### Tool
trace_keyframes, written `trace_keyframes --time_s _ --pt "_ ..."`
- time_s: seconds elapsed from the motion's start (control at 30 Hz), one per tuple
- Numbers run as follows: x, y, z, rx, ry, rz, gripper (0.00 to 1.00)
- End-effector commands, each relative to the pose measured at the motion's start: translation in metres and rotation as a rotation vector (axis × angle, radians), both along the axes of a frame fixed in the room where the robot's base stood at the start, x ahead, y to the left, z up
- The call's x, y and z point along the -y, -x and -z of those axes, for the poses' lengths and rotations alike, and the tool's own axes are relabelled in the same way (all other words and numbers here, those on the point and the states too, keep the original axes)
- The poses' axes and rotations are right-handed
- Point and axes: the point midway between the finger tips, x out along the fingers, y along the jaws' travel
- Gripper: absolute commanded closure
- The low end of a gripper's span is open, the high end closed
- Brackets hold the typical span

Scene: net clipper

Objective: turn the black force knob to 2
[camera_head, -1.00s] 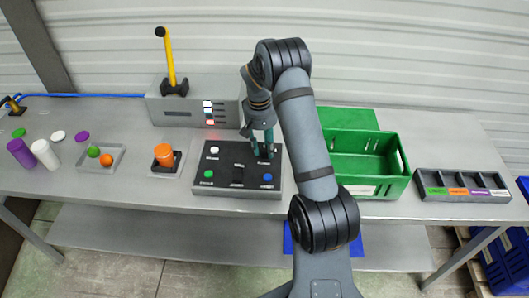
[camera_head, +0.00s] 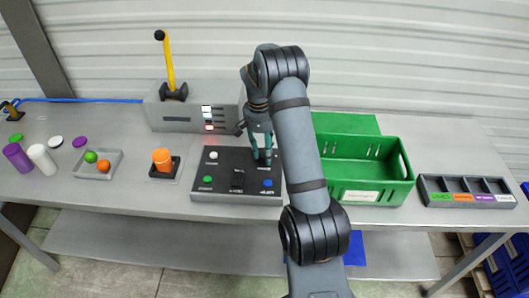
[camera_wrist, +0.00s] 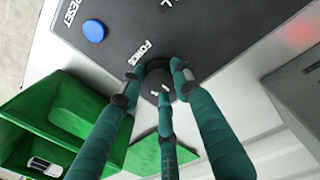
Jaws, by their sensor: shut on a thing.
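The black force knob (camera_wrist: 158,80) sits on the dark control panel (camera_wrist: 215,32) beside the printed word FORCE. It has small white marks on its top, too small and partly covered to read. My gripper (camera_wrist: 157,90) has its teal fingers around the knob and is shut on it. In the head view my gripper (camera_head: 262,158) reaches down to the right part of the control panel (camera_head: 225,197), and the knob is hidden behind the fingers there.
A blue button (camera_head: 267,183), a green button (camera_head: 207,179) and a white button (camera_head: 213,155) are on the panel. A grey machine box (camera_head: 175,118) with a yellow lever stands behind. A green crate (camera_head: 375,190) is close on the right. An orange cylinder (camera_head: 162,158) stands left.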

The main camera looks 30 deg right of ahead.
Motion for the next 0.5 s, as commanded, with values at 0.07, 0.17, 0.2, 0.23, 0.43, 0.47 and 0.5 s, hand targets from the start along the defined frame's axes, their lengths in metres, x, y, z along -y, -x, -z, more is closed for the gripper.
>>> trace_keyframes --time_s 0.07,0.17,0.2,0.23,0.43,0.47,0.5 --pt "0.0005 -0.0016 -0.0011 0.005 0.002 -0.002 0.95" --pt "0.0006 -0.0017 -0.0012 0.005 0.003 -0.002 0.67" --pt "0.0006 -0.0017 -0.0012 0.005 0.003 -0.002 0.65" --pt "0.0005 -0.0016 -0.0011 0.005 0.002 -0.002 0.63" --pt "0.0003 -0.0009 -0.0006 0.003 0.001 -0.002 0.51" --pt "0.0004 -0.0008 -0.0005 0.003 0.001 -0.002 0.50" --pt "0.0003 -0.0007 -0.0004 0.002 0.000 -0.002 0.50"
